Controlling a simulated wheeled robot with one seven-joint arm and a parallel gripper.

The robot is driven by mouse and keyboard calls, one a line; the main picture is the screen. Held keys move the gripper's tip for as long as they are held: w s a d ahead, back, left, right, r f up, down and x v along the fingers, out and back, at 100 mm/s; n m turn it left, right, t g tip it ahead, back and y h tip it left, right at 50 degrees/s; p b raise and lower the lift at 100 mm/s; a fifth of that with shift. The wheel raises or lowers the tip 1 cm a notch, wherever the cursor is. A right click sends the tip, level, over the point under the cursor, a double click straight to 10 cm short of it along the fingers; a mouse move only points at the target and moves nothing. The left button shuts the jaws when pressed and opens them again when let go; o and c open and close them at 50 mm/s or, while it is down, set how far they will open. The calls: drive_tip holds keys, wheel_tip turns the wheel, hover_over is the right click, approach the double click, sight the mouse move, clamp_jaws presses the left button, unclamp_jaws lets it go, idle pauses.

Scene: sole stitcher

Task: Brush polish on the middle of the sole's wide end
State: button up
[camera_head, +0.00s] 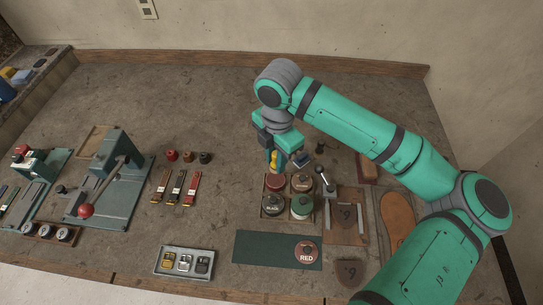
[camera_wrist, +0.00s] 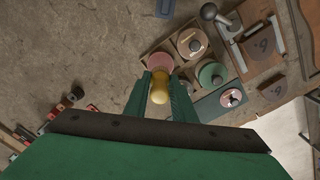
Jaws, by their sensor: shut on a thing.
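My gripper (camera_head: 276,165) is shut on a yellow-handled brush (camera_wrist: 159,93), held over the open red polish jar (camera_wrist: 160,62) in the jar tray. The brush's lower end is hidden, so I cannot tell if it touches the polish. The red jar (camera_head: 275,182) is at the tray's back left. Its lid, marked RED (camera_head: 306,252), lies on the green mat (camera_head: 250,248). A brown sole marked 9 (camera_head: 346,214) lies in a board with metal side bars. A similar piece (camera_head: 348,272) lies nearer the front, and a tan sole (camera_head: 397,215) lies to the right.
Brown (camera_head: 302,183), black (camera_head: 273,206) and green (camera_head: 301,207) jars share the tray. A ball-topped lever (camera_head: 325,175) stands beside the board. Several colored strips (camera_head: 176,187), a metal tray (camera_head: 184,263) and a red-knobbed press (camera_head: 115,170) are left.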

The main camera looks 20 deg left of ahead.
drive_tip(key=shift+f, duration=2.55)
drive_tip(key=shift+w+d+f, duration=0.1)
drive_tip(key=shift+w+f, duration=0.05)
drive_tip(key=shift+f, duration=0.3)
